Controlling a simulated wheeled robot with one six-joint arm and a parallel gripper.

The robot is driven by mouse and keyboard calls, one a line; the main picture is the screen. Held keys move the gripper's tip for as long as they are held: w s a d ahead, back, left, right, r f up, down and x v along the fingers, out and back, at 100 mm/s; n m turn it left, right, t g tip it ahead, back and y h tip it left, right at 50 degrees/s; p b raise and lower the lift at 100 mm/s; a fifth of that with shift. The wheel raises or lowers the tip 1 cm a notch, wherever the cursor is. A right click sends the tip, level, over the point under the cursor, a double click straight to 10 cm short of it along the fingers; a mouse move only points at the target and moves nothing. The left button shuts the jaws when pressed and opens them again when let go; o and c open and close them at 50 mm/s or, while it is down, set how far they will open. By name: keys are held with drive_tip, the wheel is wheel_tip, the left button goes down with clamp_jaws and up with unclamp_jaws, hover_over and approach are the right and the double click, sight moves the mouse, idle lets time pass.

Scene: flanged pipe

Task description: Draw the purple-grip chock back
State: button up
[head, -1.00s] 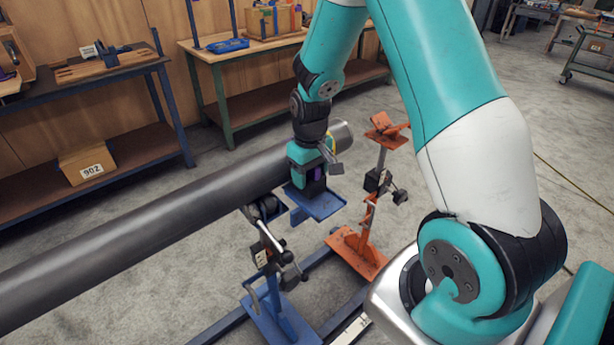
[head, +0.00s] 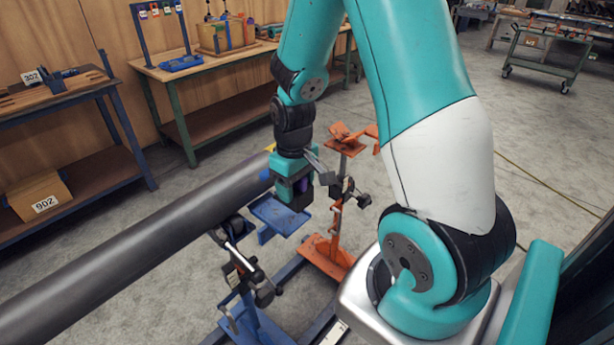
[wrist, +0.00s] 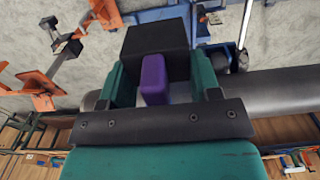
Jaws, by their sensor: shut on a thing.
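The chock is a black block (wrist: 155,42) with a purple grip (wrist: 154,80). In the wrist view the grip stands between the two green fingers of my gripper (wrist: 156,88), which is shut on it. The black block is over the right part of the blue stand's tray (head: 268,214). I cannot tell whether it touches the tray. My gripper partly hides the pipe end.
An orange stand (head: 330,254) is close behind and right of my gripper. The blue stand's clamp with black knobs (head: 262,297) is below the tray. Workbenches (head: 215,72) line the wooden wall. Open concrete floor lies to the right.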

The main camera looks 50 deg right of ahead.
drive_tip(key=w+f+p, duration=0.2)
drive_tip(key=w, duration=0.1)
drive_tip(key=w+f+p, duration=0.1)
drive_tip(key=p, duration=0.1)
drive_tip(key=shift+w+a, duration=0.15)
drive_tip(key=shift+a, duration=0.15)
drive_tip(key=shift+w+f, duration=0.2)
drive_tip(key=shift+f, duration=0.35)
drive_tip(key=shift+f+b, duration=0.95)
drive_tip(key=shift+f, duration=0.25)
drive_tip(key=shift+f, duration=0.2)
drive_tip(key=shift+r, duration=0.1)
drive_tip(key=o, duration=1.1)
